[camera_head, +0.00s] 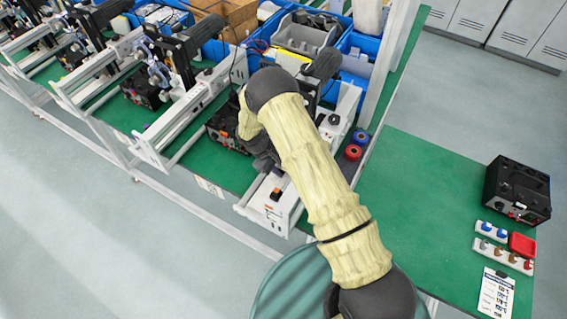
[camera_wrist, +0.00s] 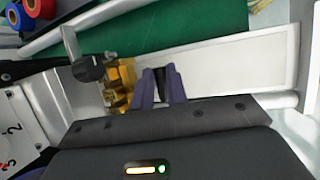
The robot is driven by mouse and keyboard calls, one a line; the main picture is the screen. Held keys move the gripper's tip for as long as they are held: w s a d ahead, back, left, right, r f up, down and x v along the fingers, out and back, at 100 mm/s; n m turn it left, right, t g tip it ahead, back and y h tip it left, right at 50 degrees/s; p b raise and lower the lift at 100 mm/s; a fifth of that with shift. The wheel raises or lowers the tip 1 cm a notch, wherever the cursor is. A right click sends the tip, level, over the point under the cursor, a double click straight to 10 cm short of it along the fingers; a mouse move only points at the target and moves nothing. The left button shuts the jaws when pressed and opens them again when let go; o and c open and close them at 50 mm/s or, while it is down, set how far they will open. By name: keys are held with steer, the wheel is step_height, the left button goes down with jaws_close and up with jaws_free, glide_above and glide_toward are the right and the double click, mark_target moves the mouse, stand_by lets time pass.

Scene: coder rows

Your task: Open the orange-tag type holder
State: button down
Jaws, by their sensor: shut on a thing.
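In the wrist view, the two purple fingers of my gripper (camera_wrist: 161,86) are shut on a narrow dark part between them. The brass-yellow type holder (camera_wrist: 121,84) is close beside the left finger, and the held part appears to belong to it. I cannot make out how far it is open. No orange tag shows clearly in the wrist view. In the head view my gripper is mostly hidden behind my arm, low over the coder. An orange-red spot (camera_head: 275,194) shows on the white unit (camera_head: 270,205) in front of it.
A black knob (camera_wrist: 90,69) stands left of the holder, with a numbered white dial (camera_wrist: 14,130) further left. Blue and red rolls (camera_head: 356,145) lie right of the coder. Further coders stand in a row at left. The green table (camera_head: 420,190) is clear at right, before a black box (camera_head: 517,190).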

steer(key=s+a, duration=0.1)
steer(key=s, duration=0.1)
steer(key=s+a, duration=0.2)
steer(key=shift+s+a+b, duration=0.1)
steer(key=shift+s+b, duration=0.15)
steer(key=shift+b, duration=0.15)
steer(key=c, duration=1.4)
jaws_free()
steer(key=shift+r, duration=0.15)
steer(key=b+v, duration=0.5)
steer(key=v, duration=1.2)
steer(key=shift+w, duration=0.1)
